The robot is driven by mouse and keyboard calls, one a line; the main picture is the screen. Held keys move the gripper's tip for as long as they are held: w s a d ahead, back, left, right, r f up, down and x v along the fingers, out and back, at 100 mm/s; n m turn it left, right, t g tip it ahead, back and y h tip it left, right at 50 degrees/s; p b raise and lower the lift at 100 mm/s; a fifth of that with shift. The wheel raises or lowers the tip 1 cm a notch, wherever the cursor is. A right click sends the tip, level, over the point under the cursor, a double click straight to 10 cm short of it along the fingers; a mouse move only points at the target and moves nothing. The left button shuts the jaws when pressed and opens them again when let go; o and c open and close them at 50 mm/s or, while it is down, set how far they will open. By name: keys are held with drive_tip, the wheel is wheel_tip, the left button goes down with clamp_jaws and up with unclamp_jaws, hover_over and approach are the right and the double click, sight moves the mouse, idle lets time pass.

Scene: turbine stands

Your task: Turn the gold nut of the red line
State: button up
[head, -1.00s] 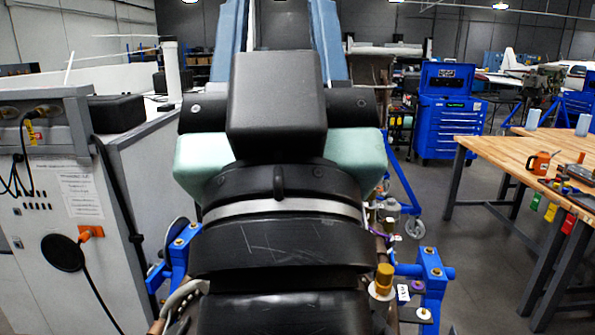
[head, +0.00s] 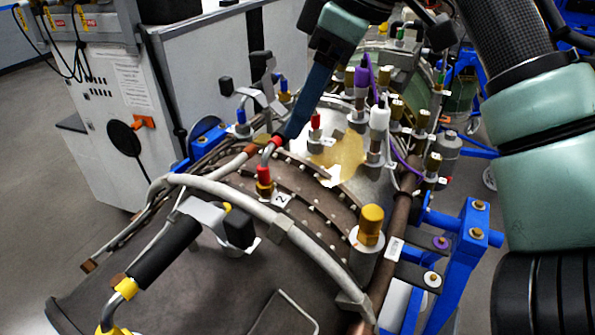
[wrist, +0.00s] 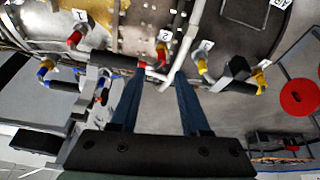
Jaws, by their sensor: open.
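The red line has one red end fitting (head: 264,178) beside the label 2 and another upright red fitting (head: 315,124) farther back. Its pipe between them is partly hidden by my gripper's blue finger. In the wrist view, the small red-and-gold fitting (wrist: 161,51) sits below the label 2, just beyond the gap between my fingertips; the far red fitting (wrist: 75,38) is at upper left.
A line with yellow ends (head: 126,289) and a thick dark pipe is at front left. Blue-ended fittings (head: 241,117) stand behind left. A large gold-capped fitting (head: 370,222) and a blue stand (head: 470,245) are at right. Several tall fittings crowd the back.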

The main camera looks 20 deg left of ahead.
sight(267, 183)
drive_tip(key=p+x, duration=0.1)
drive_tip(key=x, duration=1.2)
drive_tip(key=shift+s+a+p, duration=0.1)
drive_tip(key=shift+s+p, duration=0.1)
drive_tip(key=shift+p, duration=0.2)
drive_tip(key=shift+r, duration=0.1)
clamp_jaws()
